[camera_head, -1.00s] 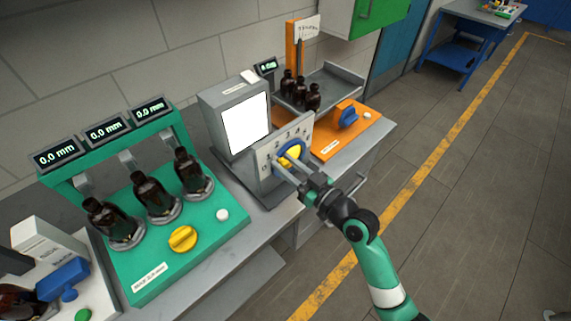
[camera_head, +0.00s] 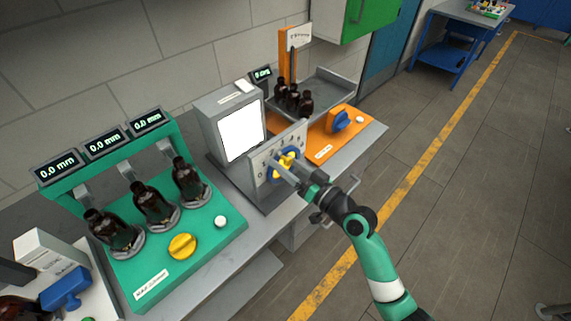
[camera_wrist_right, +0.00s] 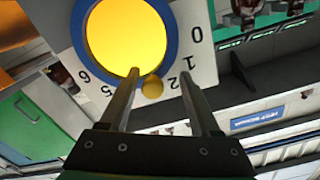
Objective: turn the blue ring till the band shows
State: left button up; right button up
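The blue ring (camera_head: 272,171) surrounds a yellow disc (camera_head: 286,161) on the front of a pale plate below the lit screen. In the right wrist view the blue ring (camera_wrist_right: 171,57) fills the top centre, around the yellow disc (camera_wrist_right: 125,38). Numbers 0, 1, 2, 5 and 6 show on the plate. A small yellow knob (camera_wrist_right: 152,87) sits at the ring's lower edge. My right gripper (camera_wrist_right: 160,75) is open, its fingers on either side of this knob, the left finger closer. Contact cannot be told. No band is discernible. My left gripper is not in view.
A grey box with a lit white screen (camera_head: 241,133) stands behind the plate. A green fixture (camera_head: 215,238) with amber bottles is at left; an orange station (camera_head: 353,143) with a blue knob (camera_head: 340,121) is at right. Open floor lies right of the bench.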

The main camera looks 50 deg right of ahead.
jog(key=shift+s, duration=0.1)
jog(key=s, duration=1.1)
jog(key=shift+s+a, duration=0.2)
jog(key=w+m+p, duration=0.1)
jog(key=w+m, duration=0.1)
jog(key=w, duration=0.2)
jog(key=w+d+m+p, duration=0.1)
jog(key=w+m+p, duration=0.1)
jog(key=w, duration=0.1)
jog(key=w+m+p, duration=0.1)
jog(key=w+m, duration=0.2)
jog(key=w, duration=0.1)
jog(key=shift+w+d+r, duration=0.1)
jog(key=shift+w+d, duration=0.1)
jog(key=shift+w, duration=0.15)
jog(key=shift+c, duration=0.2)
